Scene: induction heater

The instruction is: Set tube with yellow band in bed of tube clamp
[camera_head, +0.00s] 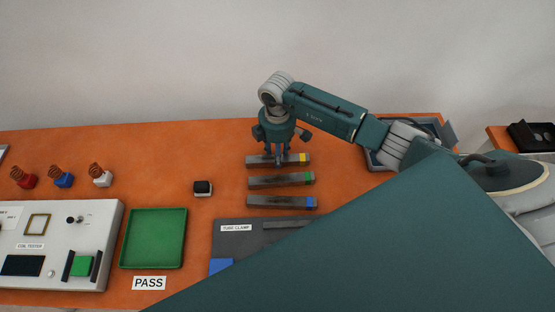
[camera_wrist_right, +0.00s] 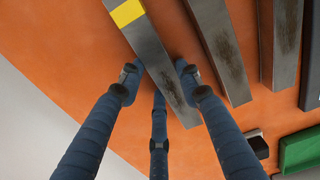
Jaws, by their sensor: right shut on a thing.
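The tube with yellow band (camera_head: 292,160) is a dark grey bar lying at the back of three parallel bars on the orange table. My right gripper (camera_head: 277,160) comes down on its middle from above. In the right wrist view its fingers (camera_wrist_right: 157,75) are shut on the tube (camera_wrist_right: 150,45), one on each side, with the yellow band (camera_wrist_right: 127,12) beyond them. I cannot tell whether the tube is off the table. The tube clamp (camera_head: 225,245) is a dark grey plate at the front, partly hidden by my teal arm. My left gripper is not in view.
Tubes with a green band (camera_head: 275,182) and a blue band (camera_head: 275,202) lie between the held tube and the clamp. A small black block (camera_head: 203,188), a green tray (camera_head: 153,238) and a coil tester (camera_head: 100,220) are at left. A grey tray (camera_head: 375,160) is at back right.

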